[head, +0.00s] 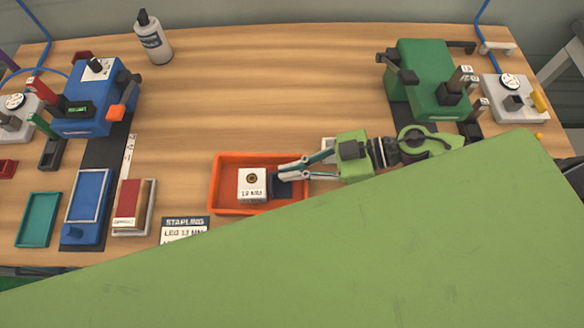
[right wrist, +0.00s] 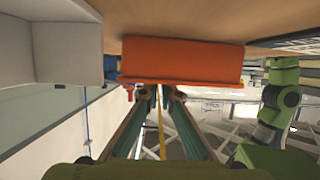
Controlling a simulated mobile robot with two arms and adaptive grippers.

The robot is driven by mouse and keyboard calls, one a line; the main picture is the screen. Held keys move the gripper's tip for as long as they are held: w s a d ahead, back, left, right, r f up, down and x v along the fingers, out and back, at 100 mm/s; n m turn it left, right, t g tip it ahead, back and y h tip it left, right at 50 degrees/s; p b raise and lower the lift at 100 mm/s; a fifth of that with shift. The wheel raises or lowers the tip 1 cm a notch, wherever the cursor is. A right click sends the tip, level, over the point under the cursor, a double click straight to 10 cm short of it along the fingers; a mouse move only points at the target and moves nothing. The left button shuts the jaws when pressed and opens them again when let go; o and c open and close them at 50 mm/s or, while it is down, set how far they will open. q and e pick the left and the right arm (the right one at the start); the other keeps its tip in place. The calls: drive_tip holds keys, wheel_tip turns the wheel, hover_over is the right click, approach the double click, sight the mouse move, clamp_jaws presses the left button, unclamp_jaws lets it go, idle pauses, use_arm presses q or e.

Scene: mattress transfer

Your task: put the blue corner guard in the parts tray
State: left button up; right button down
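A dark blue piece (head: 281,188), which looks like the blue corner guard, lies in the orange tray (head: 220,201), right of a white block (head: 252,184) marked 13 MM. I take the orange tray for the parts tray. My right gripper (head: 283,171) reaches in from the right, with its fingertips over the tray at the dark blue piece. In the right wrist view its two fingers (right wrist: 160,94) stand apart with nothing seen between them, and the orange tray (right wrist: 180,62) is just beyond the tips. My left gripper is in neither view.
A blue vise (head: 95,103) stands at the left and a green vise (head: 430,78) at the right. A bottle (head: 153,38) stands at the back. A teal tray (head: 38,219), a red-topped block (head: 131,205) and a label card (head: 184,231) lie left. The table's middle back is clear.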

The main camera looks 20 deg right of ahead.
drive_tip(key=c, duration=2.3)
unclamp_jaws()
drive_tip(key=shift+f, duration=0.1)
drive_tip(key=shift+s+d, duration=0.1)
drive_tip(key=shift+d, duration=0.3)
drive_tip(key=v, duration=0.5)
drive_tip(key=p+v, duration=0.1)
drive_tip(key=v, duration=0.1)
drive_tip(key=p+v, duration=0.1)
drive_tip(key=v, duration=0.2)
drive_tip(key=shift+r, duration=0.35)
drive_tip(key=shift+s+d+r+p, duration=0.15)
drive_tip(key=shift+d+p, duration=0.25)
drive_tip(key=shift+d, duration=0.1)
